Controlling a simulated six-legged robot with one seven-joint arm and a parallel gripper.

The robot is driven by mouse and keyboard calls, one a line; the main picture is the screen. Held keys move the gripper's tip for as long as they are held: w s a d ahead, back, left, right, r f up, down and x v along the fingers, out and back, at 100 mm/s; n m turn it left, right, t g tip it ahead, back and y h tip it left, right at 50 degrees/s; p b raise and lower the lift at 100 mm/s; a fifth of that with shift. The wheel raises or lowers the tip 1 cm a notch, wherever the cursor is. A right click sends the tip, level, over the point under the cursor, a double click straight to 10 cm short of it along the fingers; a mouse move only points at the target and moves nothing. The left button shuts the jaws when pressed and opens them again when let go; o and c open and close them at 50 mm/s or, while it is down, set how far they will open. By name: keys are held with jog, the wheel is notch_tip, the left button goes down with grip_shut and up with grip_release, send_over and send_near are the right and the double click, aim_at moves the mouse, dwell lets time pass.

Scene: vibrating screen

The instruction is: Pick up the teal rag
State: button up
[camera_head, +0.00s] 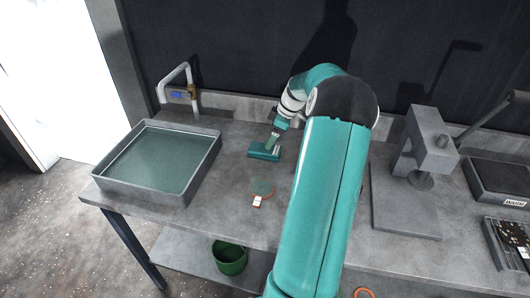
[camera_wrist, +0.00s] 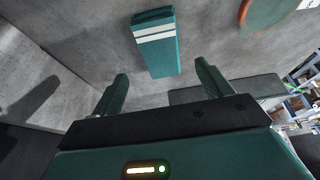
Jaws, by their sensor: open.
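The teal rag (camera_wrist: 158,48) is a folded strip with two white stripes. It lies on the grey table top in the wrist view, just beyond my fingertips and between their lines. My gripper (camera_wrist: 162,72) is open, with one finger on each side and nothing between them. In the head view my gripper (camera_head: 264,152) is at the end of my bent arm, low over the table, near its back.
A round orange-rimmed piece (camera_head: 263,187) with a white tag lies on the table; it shows in the wrist view (camera_wrist: 262,14) too. A green bucket (camera_head: 229,258) sits below.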

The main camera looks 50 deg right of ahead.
aim_at(265, 152)
jog(key=x, duration=0.6)
jog(key=shift+a+f, duration=0.15)
jog(key=shift+f, duration=0.2)
jog(key=shift+c, duration=0.5)
jog(key=c, duration=1)
